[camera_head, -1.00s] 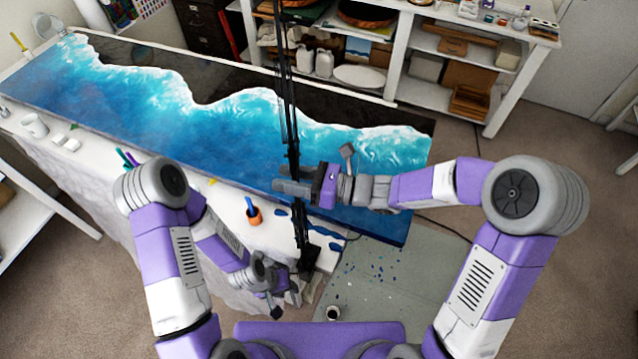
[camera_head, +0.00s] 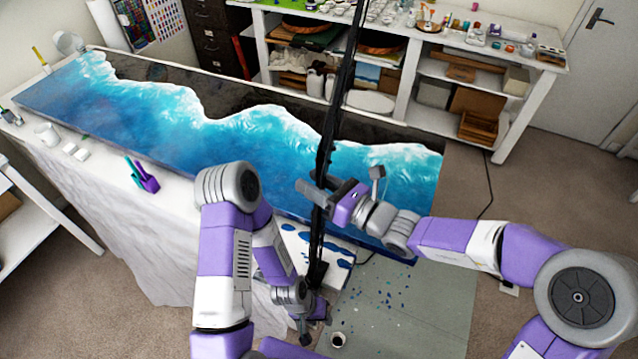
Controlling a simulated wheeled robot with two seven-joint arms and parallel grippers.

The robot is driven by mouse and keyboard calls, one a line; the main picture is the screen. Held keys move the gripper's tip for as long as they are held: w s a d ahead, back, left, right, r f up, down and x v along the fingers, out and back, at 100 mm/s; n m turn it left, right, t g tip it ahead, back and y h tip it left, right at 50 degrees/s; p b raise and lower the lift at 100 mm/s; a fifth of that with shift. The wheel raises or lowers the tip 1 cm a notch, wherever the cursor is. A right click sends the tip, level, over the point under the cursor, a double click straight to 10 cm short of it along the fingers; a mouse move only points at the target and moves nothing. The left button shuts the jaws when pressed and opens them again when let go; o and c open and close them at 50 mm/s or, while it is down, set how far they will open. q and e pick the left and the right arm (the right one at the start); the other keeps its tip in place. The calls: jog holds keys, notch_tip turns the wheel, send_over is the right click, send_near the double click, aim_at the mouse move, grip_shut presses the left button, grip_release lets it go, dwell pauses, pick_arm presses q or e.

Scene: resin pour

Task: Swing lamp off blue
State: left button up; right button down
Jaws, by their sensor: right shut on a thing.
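The black lamp arm (camera_head: 325,150) rises from its clamp (camera_head: 316,276) at the table's near right corner. It leans right as it goes up and crosses in front of the blue resin panel (camera_head: 250,150); its head is out of view. My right gripper (camera_head: 318,192) is shut on the lamp arm, over the panel's right part. My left gripper (camera_head: 306,328) hangs low beside the table corner below the clamp. Its fingers are too small and dark to tell whether they are open or shut.
Blue smears (camera_head: 330,248) mark the white table top near the clamp. A spotted grey mat (camera_head: 410,300) with a small cup (camera_head: 338,340) lies on the floor. White shelves (camera_head: 400,95) stand behind.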

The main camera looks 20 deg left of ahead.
jog(key=c, duration=0.7)
grip_release()
jog(key=shift+c, duration=0.2)
jog(key=v, duration=0.7)
jog(key=shift+d, duration=0.3)
jog(key=shift+s, duration=0.2)
